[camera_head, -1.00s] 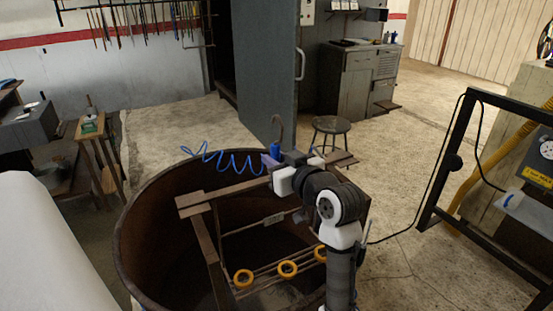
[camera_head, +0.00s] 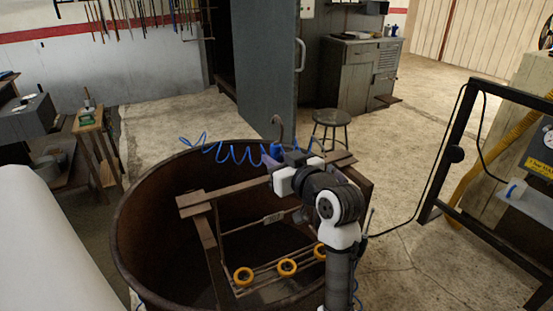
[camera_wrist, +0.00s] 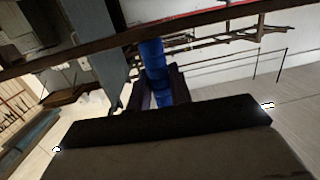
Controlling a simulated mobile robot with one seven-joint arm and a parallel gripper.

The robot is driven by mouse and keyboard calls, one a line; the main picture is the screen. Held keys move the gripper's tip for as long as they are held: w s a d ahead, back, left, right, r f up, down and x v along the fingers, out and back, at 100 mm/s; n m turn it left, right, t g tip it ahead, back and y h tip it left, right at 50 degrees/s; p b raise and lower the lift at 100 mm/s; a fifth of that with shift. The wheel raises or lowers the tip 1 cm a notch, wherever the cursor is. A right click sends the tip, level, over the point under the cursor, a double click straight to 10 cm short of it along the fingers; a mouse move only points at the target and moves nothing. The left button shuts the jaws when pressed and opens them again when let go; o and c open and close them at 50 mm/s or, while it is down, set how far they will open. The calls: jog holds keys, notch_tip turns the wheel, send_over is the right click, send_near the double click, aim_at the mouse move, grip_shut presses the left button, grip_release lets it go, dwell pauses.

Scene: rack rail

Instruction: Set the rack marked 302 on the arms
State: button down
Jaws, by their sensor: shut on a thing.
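My gripper (camera_head: 276,159) is shut on the blue sleeve (camera_wrist: 153,62) of a hooked handle, whose grey hook (camera_head: 277,127) rises above it in the head view. Below hangs a rack with thin bars (camera_head: 262,275), orange rings (camera_head: 287,268) and a small tag (camera_head: 273,219), whose number I cannot read. Its lower part is inside the rusty round tank (camera_head: 140,225). A brown crossbar (camera_head: 240,188) with flat end pieces runs by the handle near rim height; I cannot tell whether it rests on anything. My arm hides the rack's right part. No support arms can be made out clearly.
A loose blue coiled hose (camera_head: 225,152) crosses behind the tank's far rim. A stool (camera_head: 332,120) and a grey cabinet (camera_head: 358,75) stand behind. A black frame (camera_head: 450,170) stands at right and a small wooden stand (camera_head: 90,122) at left.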

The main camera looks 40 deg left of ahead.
jog(key=shift+f, duration=0.25)
dwell(0.6)
jog(key=c, duration=1.2)
grip_release()
jog(key=shift+f, duration=0.1)
